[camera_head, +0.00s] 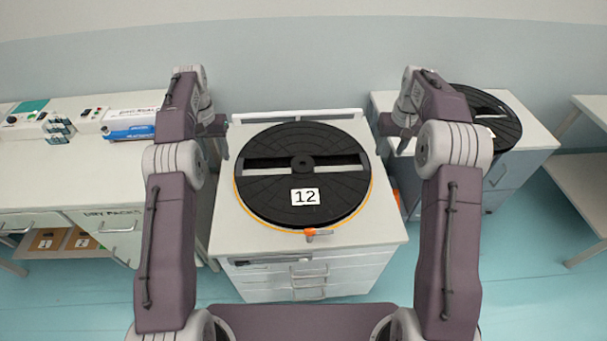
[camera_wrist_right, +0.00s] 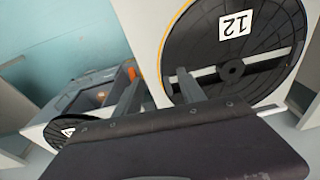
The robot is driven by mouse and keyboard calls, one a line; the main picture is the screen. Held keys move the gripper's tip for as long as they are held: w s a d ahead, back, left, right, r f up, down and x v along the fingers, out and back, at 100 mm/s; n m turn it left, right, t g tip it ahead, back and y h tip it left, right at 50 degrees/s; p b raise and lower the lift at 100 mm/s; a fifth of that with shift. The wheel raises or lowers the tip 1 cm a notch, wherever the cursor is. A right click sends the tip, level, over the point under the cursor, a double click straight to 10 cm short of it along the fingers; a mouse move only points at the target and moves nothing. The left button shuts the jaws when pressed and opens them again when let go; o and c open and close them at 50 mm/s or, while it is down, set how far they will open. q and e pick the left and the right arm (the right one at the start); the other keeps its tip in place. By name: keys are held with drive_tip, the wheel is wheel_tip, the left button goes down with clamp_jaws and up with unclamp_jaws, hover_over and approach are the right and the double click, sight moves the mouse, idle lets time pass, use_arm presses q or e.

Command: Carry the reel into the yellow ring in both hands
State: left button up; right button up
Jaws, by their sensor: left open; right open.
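A large black reel (camera_head: 278,172) with the label 12 lies flat on the middle cabinet's white top. The yellow ring (camera_head: 243,203) shows as a thin rim along the reel's left and front edges; the rest is hidden under it. My left gripper (camera_head: 222,142) is open and empty, just left of the reel's far left side. My right gripper (camera_head: 392,136) is open, to the right of the reel's far right side. In the right wrist view its two spread fingers (camera_wrist_right: 158,84) have nothing held between them, and the reel (camera_wrist_right: 215,85) lies beyond them.
A second black reel (camera_head: 486,117) lies on the right-hand cabinet (camera_head: 535,140). A left counter (camera_head: 90,170) carries boxes and small devices. A small orange-ended piece (camera_head: 312,232) sits at the middle cabinet's front. A white shelf (camera_head: 585,185) stands at far right.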

wheel_tip(320, 180, up, 11)
drive_tip(key=s, duration=0.2)
drive_tip(key=shift+s, duration=0.25)
use_arm(q)
drive_tip(key=shift+s+r, duration=0.1)
drive_tip(key=shift+s, duration=0.1)
use_arm(e)
drive_tip(key=shift+s+a, duration=0.1)
drive_tip(key=shift+s, duration=0.05)
